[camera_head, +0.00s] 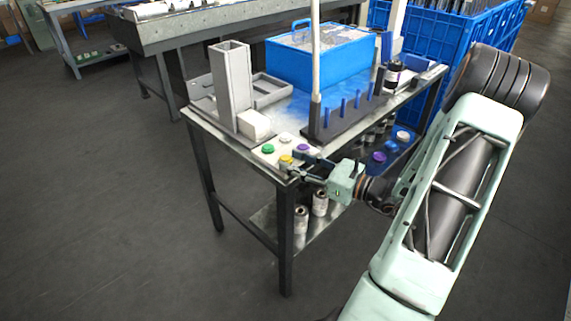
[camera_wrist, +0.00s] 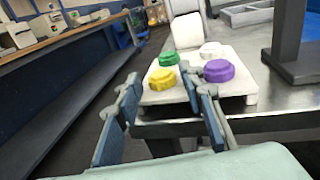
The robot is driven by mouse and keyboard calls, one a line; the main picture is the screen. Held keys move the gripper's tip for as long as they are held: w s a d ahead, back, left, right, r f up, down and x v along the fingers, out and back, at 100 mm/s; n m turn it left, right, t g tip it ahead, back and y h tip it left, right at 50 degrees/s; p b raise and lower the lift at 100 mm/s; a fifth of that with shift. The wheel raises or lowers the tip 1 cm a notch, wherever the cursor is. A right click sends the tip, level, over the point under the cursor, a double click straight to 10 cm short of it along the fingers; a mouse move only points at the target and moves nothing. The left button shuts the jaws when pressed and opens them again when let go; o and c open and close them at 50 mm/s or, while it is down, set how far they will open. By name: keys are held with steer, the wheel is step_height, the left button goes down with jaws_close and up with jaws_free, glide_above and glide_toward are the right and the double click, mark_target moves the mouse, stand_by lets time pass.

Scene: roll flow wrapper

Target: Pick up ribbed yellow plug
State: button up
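The yellow plug (camera_wrist: 162,78) sits on a white plate at the near left corner of the table; it also shows in the head view (camera_head: 286,160). Its ribbing is too small to make out clearly. My gripper (camera_wrist: 161,80) is open and empty. In the wrist view its two fingers stand left and right of the yellow plug, with the plug appearing in the gap beyond the fingertips. In the head view my gripper (camera_head: 306,166) is at the table edge, close to the plug. I cannot tell whether a finger touches it.
A green plug (camera_wrist: 168,58), a white plug (camera_wrist: 211,50) and a purple plug (camera_wrist: 219,71) share the white plate (camera_wrist: 240,88); the purple one is close to the right finger. A dark peg rack (camera_head: 345,117) and grey upright holder (camera_head: 231,85) stand behind.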

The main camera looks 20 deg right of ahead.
steer(key=shift+x, duration=0.8)
steer(key=shift+r, duration=0.1)
steer(key=shift+c, duration=0.4)
steer(key=c, duration=0.5)
steer(key=shift+o, duration=0.2)
